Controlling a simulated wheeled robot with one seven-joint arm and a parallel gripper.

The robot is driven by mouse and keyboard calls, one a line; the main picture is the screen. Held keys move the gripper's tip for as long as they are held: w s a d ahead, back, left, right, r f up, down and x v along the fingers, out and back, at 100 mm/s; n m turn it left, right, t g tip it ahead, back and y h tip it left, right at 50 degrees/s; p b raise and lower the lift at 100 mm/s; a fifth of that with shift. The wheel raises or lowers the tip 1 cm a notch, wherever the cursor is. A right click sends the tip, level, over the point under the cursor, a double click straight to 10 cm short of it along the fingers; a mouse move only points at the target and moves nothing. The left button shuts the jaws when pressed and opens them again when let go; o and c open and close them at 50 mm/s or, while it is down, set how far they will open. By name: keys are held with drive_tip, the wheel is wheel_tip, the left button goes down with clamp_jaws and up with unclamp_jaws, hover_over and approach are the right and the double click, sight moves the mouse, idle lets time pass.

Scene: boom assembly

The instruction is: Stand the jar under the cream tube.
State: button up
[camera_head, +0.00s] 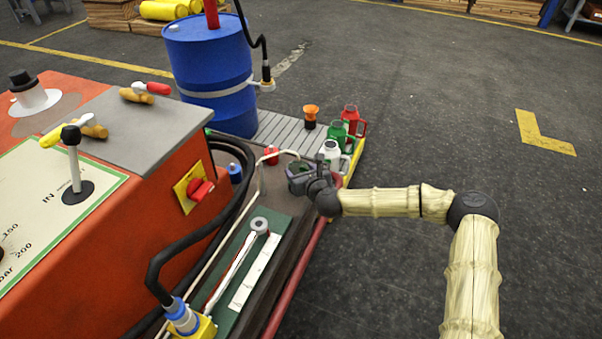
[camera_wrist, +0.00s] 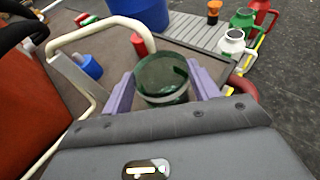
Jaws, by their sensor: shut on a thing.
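My gripper (camera_wrist: 163,88) is shut on a dark green, see-through jar (camera_wrist: 161,80), with one purple finger on each side of it. The jar looks upright and its mouth is open at the top. It also shows in the head view (camera_head: 299,171), at the front of my arm. The cream tube (camera_wrist: 84,34) arches from the left in the wrist view, and its bent end comes down just beyond the jar's rim. In the head view the tube (camera_head: 261,172) bends towards the jar from the left. I cannot tell whether its end is over the mouth.
A red-capped item (camera_head: 271,155) and a blue-capped one (camera_head: 235,172) stand near the tube. White (camera_head: 330,151), green (camera_head: 338,133) and red (camera_head: 352,118) jugs stand behind the jar. A blue drum (camera_head: 212,75) is behind left. A red hose (camera_head: 300,262) runs along the deck edge.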

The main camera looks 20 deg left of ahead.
drive_tip(key=shift+f, duration=0.1)
drive_tip(key=o, duration=1.3)
drive_tip(key=shift+r, duration=0.2)
drive_tip(key=p+v, duration=0.4)
drive_tip(key=v, duration=0.8)
